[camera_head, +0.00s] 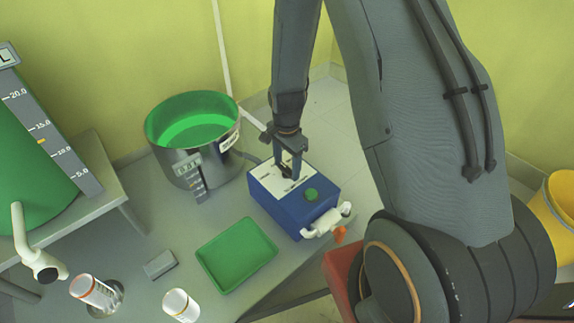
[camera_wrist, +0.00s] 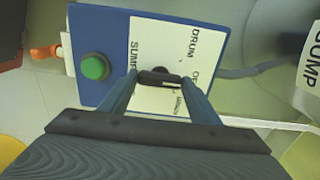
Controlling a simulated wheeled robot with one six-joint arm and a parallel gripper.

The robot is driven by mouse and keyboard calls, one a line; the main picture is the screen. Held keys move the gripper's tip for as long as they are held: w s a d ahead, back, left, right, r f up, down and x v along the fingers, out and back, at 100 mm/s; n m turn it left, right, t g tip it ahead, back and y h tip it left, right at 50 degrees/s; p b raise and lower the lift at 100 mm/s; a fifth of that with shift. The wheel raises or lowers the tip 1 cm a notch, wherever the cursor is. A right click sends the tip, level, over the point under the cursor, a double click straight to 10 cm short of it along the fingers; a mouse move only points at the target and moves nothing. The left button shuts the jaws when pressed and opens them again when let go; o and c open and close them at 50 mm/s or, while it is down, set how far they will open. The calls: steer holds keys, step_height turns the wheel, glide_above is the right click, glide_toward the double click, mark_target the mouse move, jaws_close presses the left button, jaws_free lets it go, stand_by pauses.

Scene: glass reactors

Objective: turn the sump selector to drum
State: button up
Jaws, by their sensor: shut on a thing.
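The sump selector is a dark knob (camera_wrist: 160,77) on a white label plate (camera_wrist: 160,40) on top of a blue box (camera_head: 325,203). The plate reads SUMP and DRUM, with partly covered lettering beginning "OF" near the right finger. My gripper (camera_head: 287,172) reaches down from above and is shut on the knob, with one finger on each side in the wrist view (camera_wrist: 160,84). A pale mark shows on the knob's right part. Which label it points to I cannot tell. A green button (camera_head: 311,195) sits beside the plate on the box.
A steel pot (camera_head: 190,165) with green inside stands left of the box. White pipe fittings (camera_head: 328,220) with an orange part stick out at the box's front right.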

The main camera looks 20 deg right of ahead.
steer(key=shift+p, duration=0.3)
steer(key=shift+s+r+n+p, duration=0.1)
steer(key=shift+r+n+p, duration=0.05)
steer(key=shift+n+p, duration=0.9)
steer(key=n+p, duration=0.2)
steer(key=p, duration=0.1)
steer(key=shift+n+p, duration=1.95)
steer(key=shift+n, duration=0.4)
steer(key=o, duration=1)
steer(key=shift+o, duration=0.2)
